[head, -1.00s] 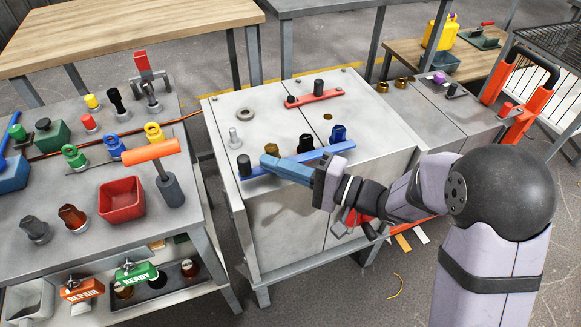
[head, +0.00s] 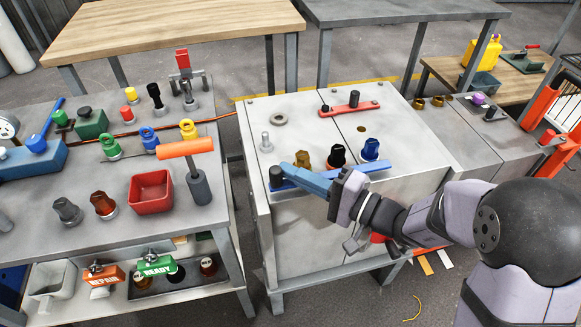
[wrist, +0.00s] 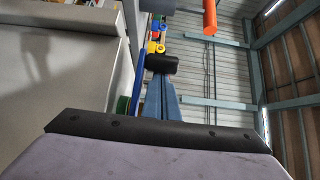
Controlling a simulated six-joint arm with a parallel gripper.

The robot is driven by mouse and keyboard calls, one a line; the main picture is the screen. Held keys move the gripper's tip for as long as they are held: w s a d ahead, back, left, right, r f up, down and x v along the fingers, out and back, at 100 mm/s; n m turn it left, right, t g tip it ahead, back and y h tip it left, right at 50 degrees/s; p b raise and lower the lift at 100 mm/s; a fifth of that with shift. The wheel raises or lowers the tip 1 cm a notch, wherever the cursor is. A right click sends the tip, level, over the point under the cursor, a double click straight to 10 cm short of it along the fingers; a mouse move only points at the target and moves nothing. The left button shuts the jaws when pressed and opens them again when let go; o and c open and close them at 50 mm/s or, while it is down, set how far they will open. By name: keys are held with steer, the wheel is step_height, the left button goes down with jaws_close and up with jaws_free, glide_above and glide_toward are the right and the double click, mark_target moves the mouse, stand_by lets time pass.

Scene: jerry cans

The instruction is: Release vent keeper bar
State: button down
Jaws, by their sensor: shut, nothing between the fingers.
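A long blue bar (head: 374,167) lies along the front of the grey cabinet top, in front of a brown, a black and a blue cap. A black knob (head: 276,176) stands at its left end. The knob also shows in the wrist view (wrist: 161,64). My gripper (head: 286,170) has blue fingers, shut and empty, with their tips close beside the knob on its right. I cannot tell whether they touch it. The fingers cover part of the bar. A shorter red bar (head: 352,107) with black knobs lies further back. I cannot tell which bar is the vent keeper.
The brown cap (head: 303,160), black cap (head: 338,155) and blue cap (head: 371,149) stand close behind the blue bar. A bolt (head: 266,143) and a ring (head: 279,120) are behind the knob. An orange-handled tool (head: 198,180) stands on the left bench.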

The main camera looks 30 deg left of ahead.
steer(key=shift+s+d, duration=0.6)
steer(key=shift+s, duration=0.15)
steer(key=d+b, duration=0.2)
steer(key=d, duration=0.8)
stand_by(0.3)
